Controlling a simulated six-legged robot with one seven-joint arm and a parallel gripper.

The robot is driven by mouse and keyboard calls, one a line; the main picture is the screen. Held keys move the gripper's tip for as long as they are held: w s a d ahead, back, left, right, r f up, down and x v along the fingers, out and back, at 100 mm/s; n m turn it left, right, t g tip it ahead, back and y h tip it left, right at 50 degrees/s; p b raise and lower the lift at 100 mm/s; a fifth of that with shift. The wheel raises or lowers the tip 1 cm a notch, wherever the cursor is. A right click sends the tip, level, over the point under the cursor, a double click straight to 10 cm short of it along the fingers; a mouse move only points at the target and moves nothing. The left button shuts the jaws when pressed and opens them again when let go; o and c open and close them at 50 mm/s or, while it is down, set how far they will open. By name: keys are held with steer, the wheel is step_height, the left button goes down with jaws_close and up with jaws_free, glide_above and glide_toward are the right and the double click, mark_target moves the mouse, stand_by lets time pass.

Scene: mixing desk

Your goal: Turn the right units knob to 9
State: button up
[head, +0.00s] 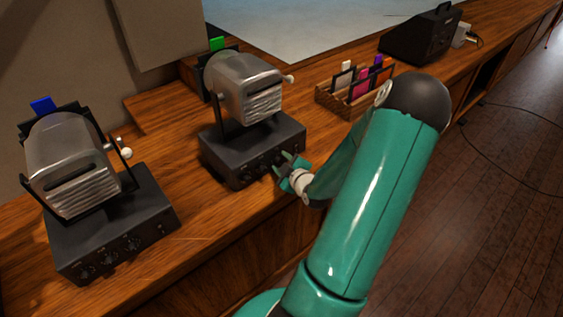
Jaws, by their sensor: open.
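Two dark boxes with knobs on their front panels stand on the wooden desk. The right unit (230,152) carries a grey metal housing (247,88). Several small knobs (250,168) sit along its front panel. Their labels and settings are too small to read, so I cannot tell which is the units knob or where it points. My gripper (282,164) is open at the right part of this front panel, its green fingertips close to the knobs. The fingers partly hide the panel there, and I cannot tell whether they touch or surround a knob.
The left unit (70,250) has a similar housing (70,165) and knobs. A wooden rack (328,101) of coloured cards stands behind my arm. A black box (410,42) sits farther back. Bare desk (215,215) lies between the units. A cable lies on the floor at right.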

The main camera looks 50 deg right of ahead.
steer(key=shift+w, duration=0.1)
jaws_close()
steer(key=shift+m, duration=0.3)
steer(key=shift+d+r+m+y, duration=0.1)
steer(key=shift+m+y, duration=0.5)
steer(key=m+y, duration=0.1)
steer(key=m, duration=0.2)
steer(key=shift+d+y, duration=0.25)
steer(key=shift+y, duration=0.15)
steer(key=m+y, duration=0.2)
steer(key=m, duration=0.1)
steer(key=shift+d+t, duration=0.15)
steer(key=shift+t, duration=0.25)
steer(key=shift+d+m+t+y, duration=0.15)
steer(key=shift+m+t+y, duration=0.4)
steer(key=shift+m, duration=0.95)
